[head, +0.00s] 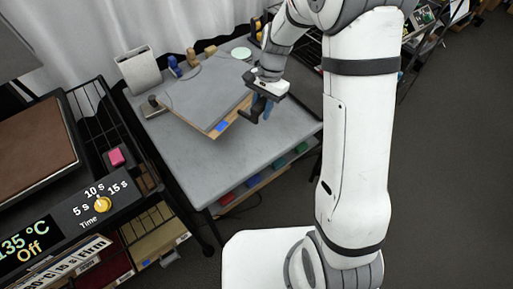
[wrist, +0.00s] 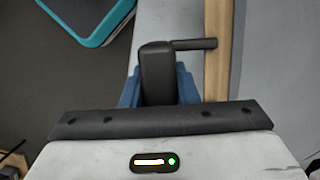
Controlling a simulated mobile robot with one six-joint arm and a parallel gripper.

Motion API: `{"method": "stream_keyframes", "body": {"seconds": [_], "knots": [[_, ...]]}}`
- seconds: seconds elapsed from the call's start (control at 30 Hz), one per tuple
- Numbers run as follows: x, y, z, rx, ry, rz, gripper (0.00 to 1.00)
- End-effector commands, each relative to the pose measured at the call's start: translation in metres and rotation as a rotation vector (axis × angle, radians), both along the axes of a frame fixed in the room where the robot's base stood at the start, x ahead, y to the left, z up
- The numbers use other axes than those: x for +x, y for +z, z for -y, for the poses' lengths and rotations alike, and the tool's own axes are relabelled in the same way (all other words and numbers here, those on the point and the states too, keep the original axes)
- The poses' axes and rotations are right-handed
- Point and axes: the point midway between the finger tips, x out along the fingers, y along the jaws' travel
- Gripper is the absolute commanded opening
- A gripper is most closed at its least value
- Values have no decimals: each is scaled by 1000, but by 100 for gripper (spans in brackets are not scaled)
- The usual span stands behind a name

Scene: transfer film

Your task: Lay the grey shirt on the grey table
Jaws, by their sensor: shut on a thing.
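The grey table (head: 185,160) stands in the middle of the head view, its front part bare. A flat grey sheet or pad (head: 200,92) with a wooden edge lies on its back part; I cannot tell whether this is the grey shirt. No other shirt is clearly seen. My gripper (head: 261,107) is over the table's right part, beside the wooden edge. In the wrist view the wooden strip (wrist: 217,50) is just right of the finger.
Coloured bins (head: 253,181) sit under the table.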

Motion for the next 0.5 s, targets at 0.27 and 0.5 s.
{"method": "stream_keyframes", "body": {"seconds": [0.27,0.5], "knots": [[-65,-60,-30,-12,-247,-13,0],[-72,-62,-32,-15,-284,-14,0]]}}
